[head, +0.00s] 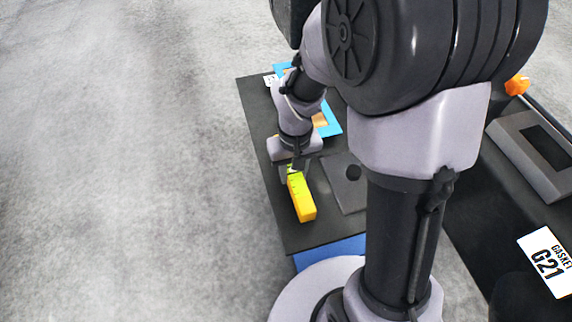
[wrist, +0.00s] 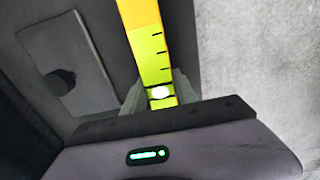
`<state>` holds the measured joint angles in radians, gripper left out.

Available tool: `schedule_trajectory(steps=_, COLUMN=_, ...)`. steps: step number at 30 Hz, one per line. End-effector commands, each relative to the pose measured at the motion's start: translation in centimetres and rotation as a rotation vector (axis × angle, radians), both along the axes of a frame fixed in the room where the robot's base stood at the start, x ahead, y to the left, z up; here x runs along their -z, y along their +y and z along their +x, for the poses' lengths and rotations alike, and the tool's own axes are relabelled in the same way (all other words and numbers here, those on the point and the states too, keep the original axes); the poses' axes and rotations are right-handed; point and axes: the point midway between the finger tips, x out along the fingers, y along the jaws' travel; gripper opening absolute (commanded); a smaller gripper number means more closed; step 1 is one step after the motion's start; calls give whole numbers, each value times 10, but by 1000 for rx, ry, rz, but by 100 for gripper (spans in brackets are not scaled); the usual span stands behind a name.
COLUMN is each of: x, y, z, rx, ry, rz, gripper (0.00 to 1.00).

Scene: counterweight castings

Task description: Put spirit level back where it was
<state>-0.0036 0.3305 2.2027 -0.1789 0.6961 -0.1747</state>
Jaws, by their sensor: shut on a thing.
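The spirit level is a yellow bar (head: 302,204) with a yellow-green section, in the head view over the near left part of the dark table top (head: 270,209). My gripper (head: 290,172) is at its far end and shut on it.
A grey plate with a dark round knob (head: 353,172) lies right of the spirit level; it also shows in the wrist view (wrist: 65,78). A blue-framed item (head: 331,122) lies farther back. At the right are a grey device (head: 532,150) and a "GASKET G21" sign (head: 547,262). Bare floor lies left.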

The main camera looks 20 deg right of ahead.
Motion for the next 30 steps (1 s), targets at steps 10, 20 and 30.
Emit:
schedule_trajectory(steps=10, x=21, y=-1, z=-5, rx=-1, ry=-1, rz=0, gripper=0)
schedule_trajectory(steps=20, x=23, y=-1, z=-5, rx=-2, ry=0, rz=0, gripper=56)
schedule_trajectory(steps=30, x=-10, y=-2, z=-4, rx=-2, ry=-4, rz=-1, gripper=56)
